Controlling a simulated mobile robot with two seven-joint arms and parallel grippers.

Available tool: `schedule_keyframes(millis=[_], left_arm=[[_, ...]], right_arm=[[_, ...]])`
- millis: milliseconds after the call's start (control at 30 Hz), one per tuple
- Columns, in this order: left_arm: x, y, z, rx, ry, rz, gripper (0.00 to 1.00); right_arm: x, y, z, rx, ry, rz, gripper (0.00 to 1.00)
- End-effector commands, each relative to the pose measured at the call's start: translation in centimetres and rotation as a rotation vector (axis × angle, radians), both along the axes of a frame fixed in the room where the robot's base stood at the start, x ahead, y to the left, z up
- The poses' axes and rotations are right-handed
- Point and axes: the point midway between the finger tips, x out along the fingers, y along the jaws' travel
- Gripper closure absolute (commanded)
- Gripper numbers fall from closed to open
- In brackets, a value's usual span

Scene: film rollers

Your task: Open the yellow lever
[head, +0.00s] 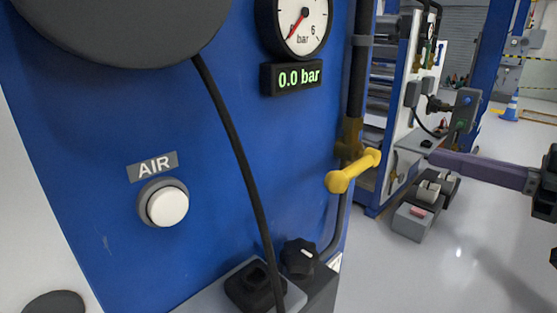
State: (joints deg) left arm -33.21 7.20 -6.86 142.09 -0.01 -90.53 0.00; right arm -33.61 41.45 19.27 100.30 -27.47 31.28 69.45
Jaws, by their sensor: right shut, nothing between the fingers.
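The yellow lever (354,171) is a short bar with rounded ends, just right of the picture's middle. It sits on a brass-coloured valve (349,138) on a dark vertical pipe (356,80) at the blue panel's right edge. The lever lies crosswise to the pipe, its near end toward the lower left. My right gripper (433,159) comes in from the right edge, with long purple fingers pointing left. It is shut and empty, with a gap between its tips and the lever. My left gripper is out of view.
The blue panel (215,130) carries a gauge (300,25), a display (291,77) reading 0.0 bar, a white AIR button (167,206) and a black knob (299,257). A black cable (232,140) hangs across it. Grey floor (440,265) lies open at lower right.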

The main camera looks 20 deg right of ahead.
Motion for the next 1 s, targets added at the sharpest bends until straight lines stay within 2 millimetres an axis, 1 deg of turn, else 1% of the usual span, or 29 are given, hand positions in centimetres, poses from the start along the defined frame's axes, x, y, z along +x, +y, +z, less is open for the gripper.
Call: schedule_keyframes(millis=[167,500,667,700,800,900,1000], left_arm=[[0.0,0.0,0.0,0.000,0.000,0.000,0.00],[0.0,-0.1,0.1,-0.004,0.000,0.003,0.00],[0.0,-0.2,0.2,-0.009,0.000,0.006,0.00],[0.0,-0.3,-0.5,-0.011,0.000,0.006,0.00],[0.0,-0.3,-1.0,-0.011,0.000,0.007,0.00],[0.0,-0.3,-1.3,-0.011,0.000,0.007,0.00],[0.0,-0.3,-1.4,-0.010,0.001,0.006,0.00]], right_arm=[[1.5,0.6,0.0,0.001,-0.003,0.000,1.00],[7.1,2.9,-0.2,0.000,-0.005,-0.001,1.00],[9.5,3.9,-0.3,0.001,-0.004,-0.002,1.00],[9.5,3.8,-1.7,0.004,0.001,-0.005,1.00],[9.6,4.0,-3.1,0.004,0.001,-0.003,1.00],[9.8,4.0,-4.0,0.002,0.000,-0.003,1.00],[9.9,4.1,-4.4,0.000,0.000,-0.002,1.00]])
